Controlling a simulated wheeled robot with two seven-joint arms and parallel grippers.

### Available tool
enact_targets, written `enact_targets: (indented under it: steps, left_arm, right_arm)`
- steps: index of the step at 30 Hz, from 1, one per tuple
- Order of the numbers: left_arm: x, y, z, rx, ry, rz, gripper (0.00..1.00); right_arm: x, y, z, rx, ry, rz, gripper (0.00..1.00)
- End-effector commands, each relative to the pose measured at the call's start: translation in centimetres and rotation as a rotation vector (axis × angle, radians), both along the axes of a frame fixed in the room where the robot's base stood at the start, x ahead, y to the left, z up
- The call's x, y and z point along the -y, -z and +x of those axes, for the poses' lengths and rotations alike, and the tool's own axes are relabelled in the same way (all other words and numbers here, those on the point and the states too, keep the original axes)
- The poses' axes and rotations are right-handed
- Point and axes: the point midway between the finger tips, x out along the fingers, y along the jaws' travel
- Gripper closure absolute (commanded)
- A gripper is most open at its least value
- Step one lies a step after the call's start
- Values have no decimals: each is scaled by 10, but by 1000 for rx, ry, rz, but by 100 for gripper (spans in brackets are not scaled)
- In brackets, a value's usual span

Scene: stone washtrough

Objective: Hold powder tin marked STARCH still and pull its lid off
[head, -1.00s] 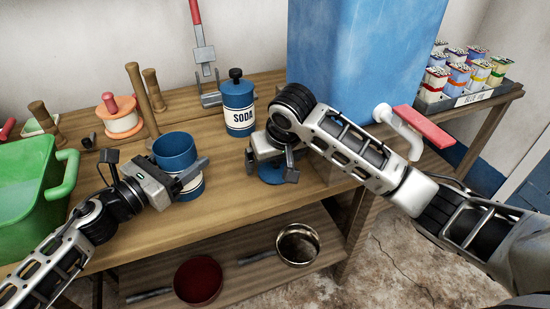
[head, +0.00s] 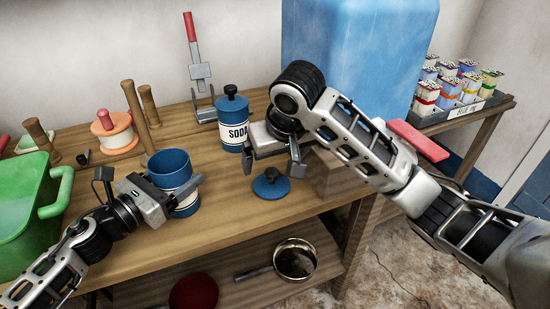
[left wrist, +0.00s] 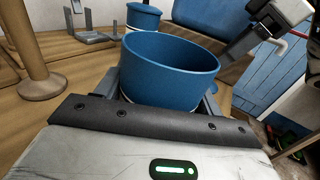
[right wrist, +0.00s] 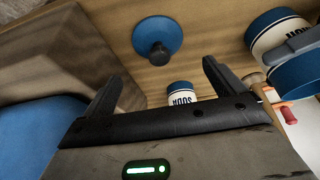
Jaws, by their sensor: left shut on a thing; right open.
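The open blue tin (head: 170,166) stands upright on the table, its lid off and its mouth empty-looking. Its pale label is mostly covered, so I cannot read the word. My left gripper (head: 187,191) is shut around its body; the rim also shows in the left wrist view (left wrist: 170,62). The blue lid (head: 271,186) lies on the table to the right of the tin, dark knob up; it shows in the right wrist view too (right wrist: 158,40). My right gripper (head: 273,167) is open and empty, just above and behind the lid, apart from it.
A lidded blue tin marked SODA (head: 233,125) stands behind, close to my right gripper. A big blue container (head: 350,60) is at the back right. A green tub (head: 25,205) is at the left. Bare tabletop (head: 225,205) lies between tin and lid.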

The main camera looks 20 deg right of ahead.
Motion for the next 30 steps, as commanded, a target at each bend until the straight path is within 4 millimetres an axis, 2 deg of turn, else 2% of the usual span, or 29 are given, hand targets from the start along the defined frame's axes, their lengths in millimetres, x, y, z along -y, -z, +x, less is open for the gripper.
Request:
enact_targets:
  steps: [2,3,6,17,20,30]
  left_arm:
    - [0,1,0,-1,1,0,62]
    - [0,1,0,-1,1,0,30]
    - [0,1,0,-1,1,0,7]
    - [-5,1,-3,-1,-1,0,7]
    - [-18,1,-10,-2,-2,1,7]
    - [-78,2,-48,-5,-1,2,7]
  right_arm:
    - [0,0,0,0,0,0,5]
    - [0,0,0,0,0,0,5]
    - [0,0,0,0,0,0,5]
    - [0,0,0,0,-1,0,5]
    - [0,0,0,0,-1,0,5]
    - [0,0,0,0,0,0,5]
